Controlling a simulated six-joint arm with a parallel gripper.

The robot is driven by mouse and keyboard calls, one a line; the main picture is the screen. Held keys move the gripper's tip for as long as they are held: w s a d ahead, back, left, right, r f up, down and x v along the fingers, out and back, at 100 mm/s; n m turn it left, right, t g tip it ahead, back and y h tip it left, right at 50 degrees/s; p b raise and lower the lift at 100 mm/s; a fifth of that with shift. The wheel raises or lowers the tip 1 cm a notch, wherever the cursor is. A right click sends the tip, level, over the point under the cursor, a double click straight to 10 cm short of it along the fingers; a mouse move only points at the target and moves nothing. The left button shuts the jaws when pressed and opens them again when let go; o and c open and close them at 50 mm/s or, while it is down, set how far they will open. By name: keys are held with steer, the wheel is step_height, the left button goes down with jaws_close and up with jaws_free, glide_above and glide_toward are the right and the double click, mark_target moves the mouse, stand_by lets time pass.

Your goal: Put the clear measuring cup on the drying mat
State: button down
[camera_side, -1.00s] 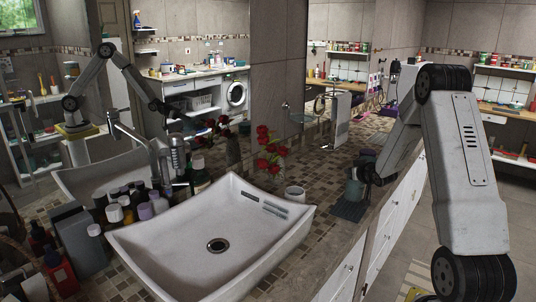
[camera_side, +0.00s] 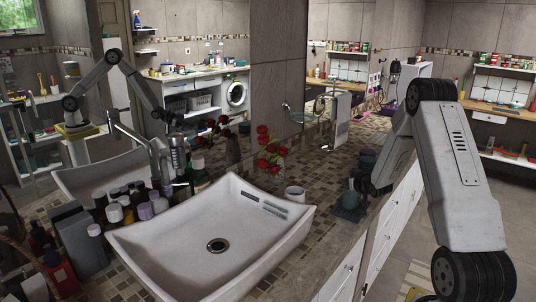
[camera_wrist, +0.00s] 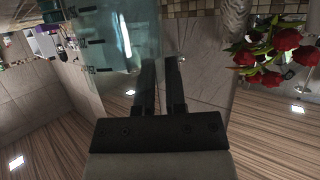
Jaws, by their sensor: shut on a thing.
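In the wrist view the cup (camera_wrist: 125,35) is large, see-through and carries dark measuring marks. My gripper (camera_side: 364,188) comes in from the right and is shut on it; in the wrist view the two fingers (camera_wrist: 160,70) reach its right side. The dark drying mat (camera_side: 346,215) lies under the cup. I cannot tell whether the cup's base touches the mat. My gripper hides part of the mat and cup.
A dark teal item (camera_side: 367,158) is behind my gripper. Many bottles (camera_side: 130,203) crowd the sink's left side.

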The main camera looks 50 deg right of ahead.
steer(key=c, duration=0.7)
jaws_free()
steer(key=shift+f, duration=0.1)
steer(key=shift+s+a+r, duration=0.25)
steer(key=shift+s+r, duration=0.05)
steer(key=shift+s, duration=0.05)
steer(key=shift+v, duration=5.55)
